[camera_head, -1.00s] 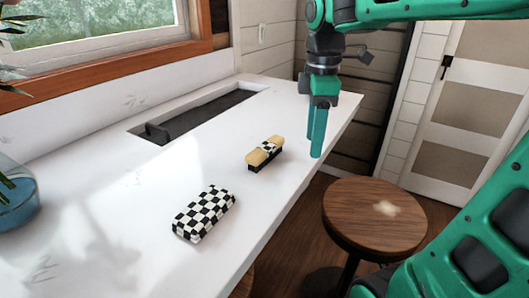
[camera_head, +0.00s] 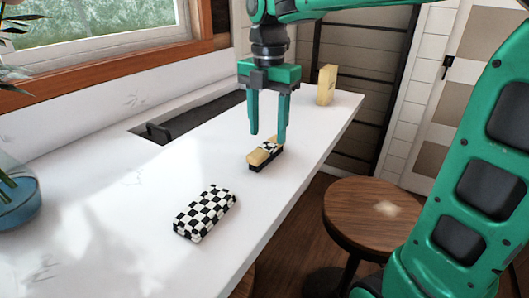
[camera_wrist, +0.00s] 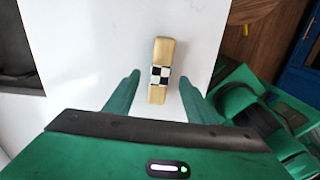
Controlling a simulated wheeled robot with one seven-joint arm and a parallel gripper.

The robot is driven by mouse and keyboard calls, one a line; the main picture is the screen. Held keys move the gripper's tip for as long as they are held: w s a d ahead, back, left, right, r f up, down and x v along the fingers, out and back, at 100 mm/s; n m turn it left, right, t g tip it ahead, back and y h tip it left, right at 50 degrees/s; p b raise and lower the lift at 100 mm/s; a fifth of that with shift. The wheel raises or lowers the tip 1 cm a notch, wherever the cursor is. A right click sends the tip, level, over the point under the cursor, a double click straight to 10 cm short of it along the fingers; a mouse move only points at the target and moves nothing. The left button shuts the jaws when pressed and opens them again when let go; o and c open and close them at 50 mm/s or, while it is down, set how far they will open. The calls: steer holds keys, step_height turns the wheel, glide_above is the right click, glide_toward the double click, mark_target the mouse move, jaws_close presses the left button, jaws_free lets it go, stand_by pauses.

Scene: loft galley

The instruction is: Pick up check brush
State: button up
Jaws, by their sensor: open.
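The check brush (camera_head: 265,154) lies on the white counter, with a pale wooden top, a black-and-white check band across its middle and a dark underside. In the wrist view the brush (camera_wrist: 160,73) lies lengthwise between and just beyond my fingertips. My gripper (camera_head: 268,138) is open and empty, pointing down above the brush. One finger partly overlaps the brush in the head view. My gripper's two fingers (camera_wrist: 160,80) show spread apart on either side of the brush in the wrist view. I cannot tell the exact height left between fingertips and counter.
A black-and-white checkered block (camera_head: 206,212) lies nearer on the white counter (camera_head: 110,215). A pale yellow block (camera_head: 326,85) stands at the counter's far end. A dark sink recess (camera_head: 195,113) lies behind. A round wooden stool (camera_head: 372,212) stands beside the counter's right edge.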

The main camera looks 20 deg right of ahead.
mark_target(267, 145)
steer(key=shift+a+f, duration=0.1)
steer(key=shift+f, duration=2.55)
steer(key=c, duration=1.2)
